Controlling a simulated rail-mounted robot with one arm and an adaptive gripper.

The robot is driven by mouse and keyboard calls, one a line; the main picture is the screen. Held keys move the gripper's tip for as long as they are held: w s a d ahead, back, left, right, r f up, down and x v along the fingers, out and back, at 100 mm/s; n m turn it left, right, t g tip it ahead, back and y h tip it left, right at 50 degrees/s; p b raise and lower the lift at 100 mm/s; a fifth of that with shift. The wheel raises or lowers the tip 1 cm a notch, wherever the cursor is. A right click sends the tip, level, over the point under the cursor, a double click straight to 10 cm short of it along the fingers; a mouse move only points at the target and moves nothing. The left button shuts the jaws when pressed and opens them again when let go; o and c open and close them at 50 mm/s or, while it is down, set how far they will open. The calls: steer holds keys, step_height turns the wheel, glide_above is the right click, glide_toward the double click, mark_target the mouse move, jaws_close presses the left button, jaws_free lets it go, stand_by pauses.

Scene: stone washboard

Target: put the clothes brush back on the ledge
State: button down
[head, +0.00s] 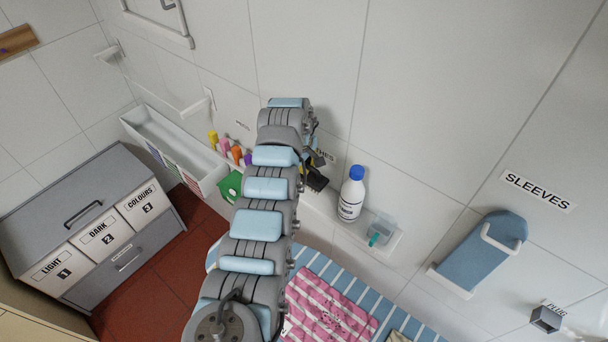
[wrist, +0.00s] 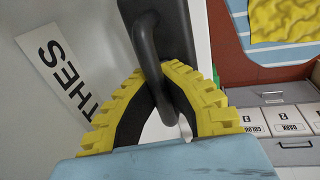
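The clothes brush (head: 318,181) is a dark block beside the wall, over the narrow white ledge (head: 322,204) in the head view. In the wrist view the brush (wrist: 175,30) shows as a black body with a loop handle. My gripper (wrist: 157,78) has yellow ribbed fingers that bow around this handle, one on each side, with their tips close to it. My gripper (head: 310,163) is mostly hidden behind my arm in the head view. I cannot tell whether the brush touches the ledge.
A white bottle with a blue cap (head: 352,193) and a clear cup (head: 380,232) stand on the ledge right of the brush. Several coloured bottles (head: 226,148) are to the left. A wall label (wrist: 68,70) is beside the brush. A pink striped cloth (head: 330,312) lies below.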

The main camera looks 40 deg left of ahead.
steer(key=shift+a+f+b, duration=0.15)
steer(key=shift+f+b, duration=0.7)
steer(key=shift+f, duration=0.95)
steer(key=c, duration=1.8)
jaws_free()
steer(key=o, duration=0.6)
steer(key=shift+c, duration=0.2)
steer(key=shift+r, duration=0.2)
step_height(320, 180, up, 12)
steer(key=s+b, duration=0.2)
steer(key=shift+f, duration=0.2)
